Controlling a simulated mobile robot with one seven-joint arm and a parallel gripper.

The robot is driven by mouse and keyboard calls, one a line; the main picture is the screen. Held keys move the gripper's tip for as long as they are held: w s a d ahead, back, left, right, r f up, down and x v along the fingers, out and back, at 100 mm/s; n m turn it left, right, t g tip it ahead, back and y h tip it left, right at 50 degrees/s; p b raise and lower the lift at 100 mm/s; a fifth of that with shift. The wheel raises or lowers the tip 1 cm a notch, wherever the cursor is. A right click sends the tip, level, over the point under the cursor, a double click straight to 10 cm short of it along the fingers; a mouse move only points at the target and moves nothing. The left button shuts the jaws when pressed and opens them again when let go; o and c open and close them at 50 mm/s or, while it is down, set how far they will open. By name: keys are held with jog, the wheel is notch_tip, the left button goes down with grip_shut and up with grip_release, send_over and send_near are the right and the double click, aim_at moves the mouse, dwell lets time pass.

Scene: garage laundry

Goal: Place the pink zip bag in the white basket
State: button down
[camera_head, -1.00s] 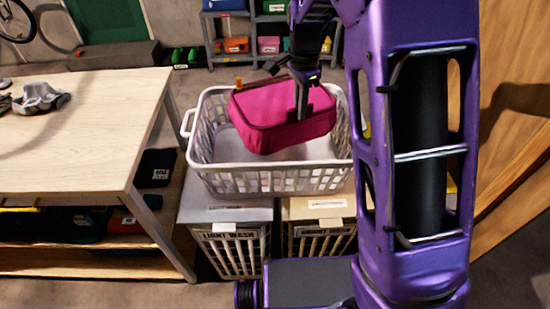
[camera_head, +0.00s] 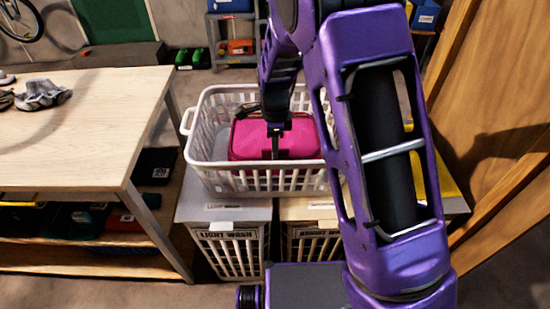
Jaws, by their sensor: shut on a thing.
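The pink zip bag (camera_head: 246,140) is inside the white basket (camera_head: 203,163), low down, with its front partly hidden behind the slatted wall. The white basket stands on top of the lidded hampers. My gripper (camera_head: 275,145) reaches down into the basket from above and is shut on the pink zip bag. My arm hides the basket's right side and part of its far rim. I cannot tell whether the bag rests on the basket floor.
A light wooden table (camera_head: 85,120) stands at the left with grey cloth items (camera_head: 42,94) on it. The light wash hamper (camera_head: 228,245) is under the basket. A wooden panel (camera_head: 500,120) stands at the right. Shelves with bins are at the back.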

jog(key=shift+f, duration=1.55)
jog(key=shift+f+b, duration=0.2)
jog(key=shift+b, duration=0.15)
jog(key=c, duration=0.9)
grip_release()
notch_tip(320, 180, up, 12)
jog(key=shift+r+p, duration=0.2)
jog(key=shift+p, duration=0.95)
